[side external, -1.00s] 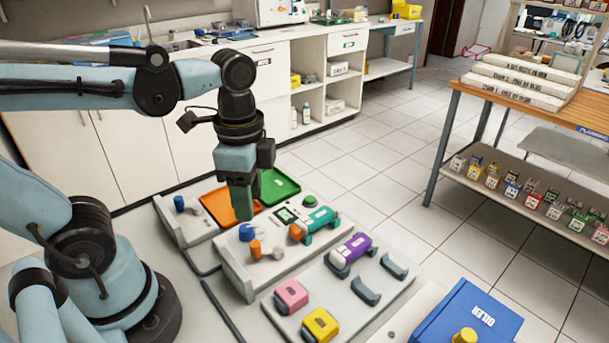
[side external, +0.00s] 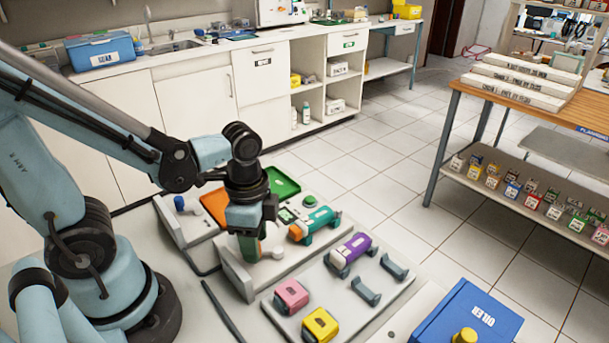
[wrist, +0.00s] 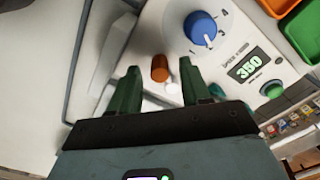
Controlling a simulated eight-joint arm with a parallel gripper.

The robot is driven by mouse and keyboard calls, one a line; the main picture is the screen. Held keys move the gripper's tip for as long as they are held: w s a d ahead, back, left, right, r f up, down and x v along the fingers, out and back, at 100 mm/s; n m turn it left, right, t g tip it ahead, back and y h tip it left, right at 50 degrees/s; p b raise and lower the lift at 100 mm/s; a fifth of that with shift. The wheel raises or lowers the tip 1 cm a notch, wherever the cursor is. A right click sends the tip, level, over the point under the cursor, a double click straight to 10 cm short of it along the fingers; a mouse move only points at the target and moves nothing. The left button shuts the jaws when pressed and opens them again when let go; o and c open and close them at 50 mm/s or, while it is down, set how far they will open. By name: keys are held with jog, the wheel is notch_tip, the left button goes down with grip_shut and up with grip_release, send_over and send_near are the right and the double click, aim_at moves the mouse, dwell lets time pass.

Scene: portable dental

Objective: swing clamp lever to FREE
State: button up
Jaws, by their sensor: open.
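In the wrist view, an orange upright peg (wrist: 160,68), which looks like the lever's grip, stands on the white console (wrist: 125,62). A small white round part (wrist: 172,89) is close beside it. No FREE mark is readable. My gripper (wrist: 160,76) is open, its two green fingers on either side of the peg; I cannot tell whether they touch it. In the side view my gripper (side external: 248,258) is low over the console (side external: 232,272) and hides most of the peg. A pale round knob (side external: 278,252) shows just to its right.
A blue numbered dial (wrist: 202,28) and a display reading 350 (wrist: 248,66) are close to the fingers. A teal and orange handpiece (side external: 315,224) lies to the right. Orange (side external: 214,207) and green (side external: 283,182) trays are behind; a pad with colored blocks (side external: 335,285) is in front.

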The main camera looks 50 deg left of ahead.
jog(key=shift+f, duration=0.35)
jog(key=shift+c, duration=0.3)
grip_shut()
